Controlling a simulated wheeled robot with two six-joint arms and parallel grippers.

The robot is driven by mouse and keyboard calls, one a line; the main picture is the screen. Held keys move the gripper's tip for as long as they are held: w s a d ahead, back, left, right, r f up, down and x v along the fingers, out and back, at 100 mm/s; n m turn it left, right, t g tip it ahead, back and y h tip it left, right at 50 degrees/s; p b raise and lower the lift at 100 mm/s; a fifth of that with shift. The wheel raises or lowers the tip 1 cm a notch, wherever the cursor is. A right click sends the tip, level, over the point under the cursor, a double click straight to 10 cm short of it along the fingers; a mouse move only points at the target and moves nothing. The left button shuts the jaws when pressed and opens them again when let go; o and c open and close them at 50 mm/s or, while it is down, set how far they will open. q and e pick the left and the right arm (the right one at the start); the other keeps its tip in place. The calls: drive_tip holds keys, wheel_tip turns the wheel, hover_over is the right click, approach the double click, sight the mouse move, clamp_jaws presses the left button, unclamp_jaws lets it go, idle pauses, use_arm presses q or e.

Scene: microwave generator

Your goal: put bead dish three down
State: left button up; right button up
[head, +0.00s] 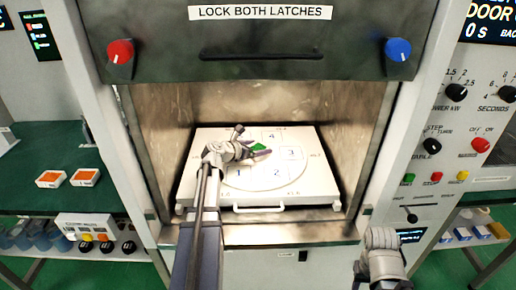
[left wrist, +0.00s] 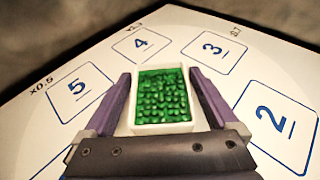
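A white dish of green beads (left wrist: 160,98) sits between the two fingers of my left gripper (left wrist: 160,84), one finger along each side. In the head view, the green dish (head: 258,147) shows small at the tip of my left gripper (head: 254,150), inside the open chamber. The dish is over the round plate (head: 240,183), near its middle; a gap beneath it cannot be told. The square marked 3 (left wrist: 221,46) is bare, ahead and right of the dish in the left wrist view. My right gripper (head: 382,238) is low at the right, outside the chamber, its fingers unclear.
Squares 4 (left wrist: 141,43), 5 (left wrist: 79,88) and 2 (left wrist: 274,116) look empty. The raised door (head: 262,60) hangs above the opening, with chamber walls on both sides. Two orange-filled dishes (head: 50,179) stand on the green shelf (head: 40,210) at the left.

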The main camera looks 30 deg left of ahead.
use_arm(q)
drive_tip(key=shift+o, duration=0.3)
drive_tip(key=shift+r, duration=0.15)
drive_tip(key=shift+s+r+p, duration=0.2)
drive_tip(key=shift+s+p, duration=0.1)
drive_tip(key=shift+p, duration=0.1)
drive_tip(key=p+v, duration=0.4)
drive_tip(key=v, duration=0.7)
drive_tip(key=shift+s+a, duration=0.15)
drive_tip(key=shift+s, duration=0.05)
